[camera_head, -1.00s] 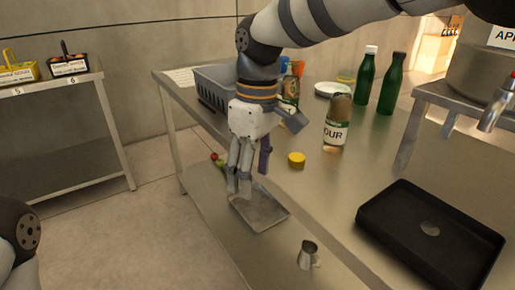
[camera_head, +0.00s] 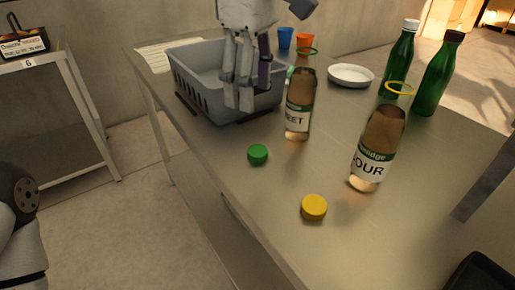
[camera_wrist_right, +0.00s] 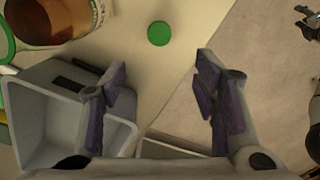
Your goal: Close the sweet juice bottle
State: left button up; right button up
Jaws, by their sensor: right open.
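The sweet juice bottle (camera_head: 297,118), with a label partly reading "EET", stands upright and uncapped on the metal table, a green ring at its neck. In the right wrist view a bottle with brown contents (camera_wrist_right: 50,20) shows at the upper left, partly cut off. A green cap (camera_head: 258,154) lies on the table in front of and left of the sweet bottle; it also shows in the right wrist view (camera_wrist_right: 159,33), ahead of the spread fingers. My right gripper (camera_head: 247,98) is open and empty, left of the bottle and in front of the basket in the picture. My left gripper is out of view.
The sour bottle (camera_head: 377,150) stands to the right, a yellow cap (camera_head: 314,207) near the front edge. Table between the caps is clear.

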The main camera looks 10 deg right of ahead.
send_over(258, 150)
jog(key=f, duration=0.6)
jog(key=shift+w+a+f, duration=0.25)
jog(key=shift+a+f, duration=0.1)
jog(key=shift+f, duration=0.05)
jog(key=f, duration=0.5)
jog(key=shift+s+d+f, duration=0.1)
jog(key=shift+s+d, duration=0.2)
jog(key=shift+d, duration=0.05)
jog(key=c, duration=0.8)
